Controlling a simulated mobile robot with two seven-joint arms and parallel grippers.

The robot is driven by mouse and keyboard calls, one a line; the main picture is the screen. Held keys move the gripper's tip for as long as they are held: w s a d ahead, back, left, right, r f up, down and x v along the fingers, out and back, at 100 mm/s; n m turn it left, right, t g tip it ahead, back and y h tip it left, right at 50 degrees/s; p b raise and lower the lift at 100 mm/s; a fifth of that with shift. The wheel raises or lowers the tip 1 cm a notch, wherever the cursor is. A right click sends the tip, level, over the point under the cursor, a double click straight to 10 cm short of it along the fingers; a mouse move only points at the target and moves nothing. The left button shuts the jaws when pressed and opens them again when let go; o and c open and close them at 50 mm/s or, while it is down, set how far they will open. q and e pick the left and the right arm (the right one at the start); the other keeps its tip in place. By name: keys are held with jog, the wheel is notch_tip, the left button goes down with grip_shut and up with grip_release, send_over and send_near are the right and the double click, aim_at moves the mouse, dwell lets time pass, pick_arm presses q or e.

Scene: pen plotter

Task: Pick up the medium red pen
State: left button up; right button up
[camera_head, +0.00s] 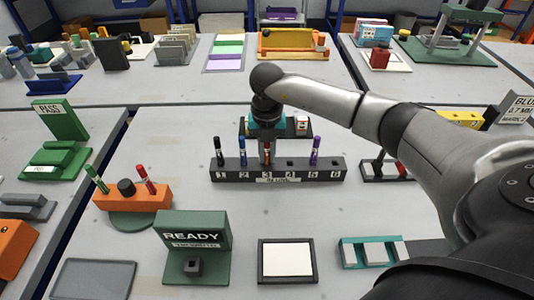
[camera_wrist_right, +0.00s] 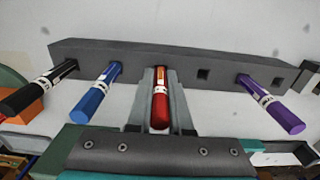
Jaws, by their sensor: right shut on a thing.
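The red pen (camera_wrist_right: 160,100) stands in slot 3 of the dark numbered pen rack (camera_head: 225,175), between a blue pen and an empty slot. My right gripper (camera_wrist_right: 161,95) is shut on the red pen, with one finger on each side of it. In the head view the red pen (camera_head: 267,150) shows only in part below my right wrist. The rack also fills the top of the right wrist view (camera_wrist_right: 225,68). The pen's lower end appears to be still in its slot. My left gripper is not in view.
A black pen (camera_head: 219,150), a blue pen (camera_head: 242,152) and a purple pen (camera_head: 315,150) stand in the same rack. An orange holder (camera_head: 130,198) with a green and a red pen is at left. A green READY stand (camera_head: 195,250) and a white pad (camera_head: 287,260) lie in front.

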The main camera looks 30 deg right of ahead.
grip_shut()
jog(key=shift+r, duration=0.1)
